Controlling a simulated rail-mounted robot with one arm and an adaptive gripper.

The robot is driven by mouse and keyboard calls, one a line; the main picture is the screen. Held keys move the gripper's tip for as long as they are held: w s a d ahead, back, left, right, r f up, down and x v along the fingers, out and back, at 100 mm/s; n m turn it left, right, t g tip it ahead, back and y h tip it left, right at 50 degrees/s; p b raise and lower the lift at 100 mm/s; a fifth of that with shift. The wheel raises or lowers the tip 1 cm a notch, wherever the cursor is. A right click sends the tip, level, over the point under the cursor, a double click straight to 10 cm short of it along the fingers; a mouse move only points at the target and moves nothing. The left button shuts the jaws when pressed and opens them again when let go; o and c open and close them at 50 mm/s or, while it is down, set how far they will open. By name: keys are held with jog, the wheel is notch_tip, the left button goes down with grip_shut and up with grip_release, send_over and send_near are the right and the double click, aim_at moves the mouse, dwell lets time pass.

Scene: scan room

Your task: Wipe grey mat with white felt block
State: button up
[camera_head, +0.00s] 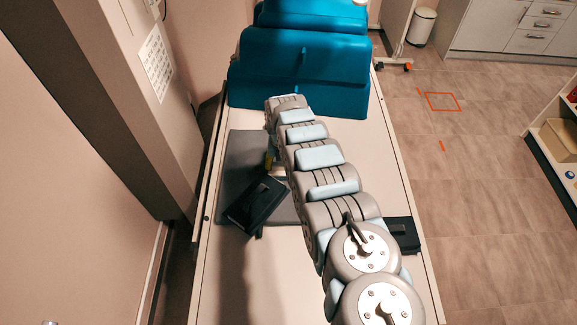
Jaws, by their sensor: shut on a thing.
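The grey mat (240,152) lies flat on the pale bench, left of and partly under my arm. A black case-like object (256,205) with a handle rests across its lower left part. My gripper (272,160) points down over the mat at the arm's far end, mostly hidden behind the arm links. A small piece of the white felt block (278,174) shows just below it, and my gripper is shut on it. The block looks low over the mat; whether it touches cannot be told.
Large blue padded blocks (305,70) stand at the bench's far end. Another black object (402,235) lies to the right of my arm. A wall and pillar (150,90) stand close on the left.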

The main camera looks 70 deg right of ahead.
jog(key=shift+w+a+b, duration=0.35)
jog(key=shift+w+b, duration=0.15)
jog(key=shift+w, duration=0.25)
jog(key=shift+w+a+b, duration=0.3)
jog(key=shift+w+b, duration=0.2)
jog(key=shift+w, duration=0.2)
jog(key=shift+w+a+b, duration=0.35)
jog(key=shift+w+b, duration=0.15)
jog(key=shift+w, duration=0.25)
jog(key=shift+f, duration=0.1)
jog(key=shift+s+d, duration=0.1)
jog(key=shift+s, duration=0.1)
jog(key=shift+s+d+p, duration=0.35)
jog(key=shift+s+p, duration=0.45)
jog(key=shift+p, duration=0.1)
jog(key=shift+s+d+f+p, duration=0.1)
jog(key=shift+s+d+p, duration=0.15)
jog(key=shift+s, duration=0.25)
jog(key=shift+s+d+p, duration=0.2)
jog(key=shift+s, duration=0.25)
jog(key=shift+s+d+p, duration=0.5)
jog(key=shift+s, duration=0.75)
jog(key=shift+s+d+p, duration=0.55)
jog(key=shift+s, duration=0.7)
jog(key=shift+s+d+p, duration=0.5)
jog(key=shift+s, duration=0.75)
jog(key=shift+r, duration=0.25)
jog(key=shift+w+r+p, duration=0.1)
jog(key=shift+r+p, duration=2.05)
jog(key=shift+r, duration=0.8)
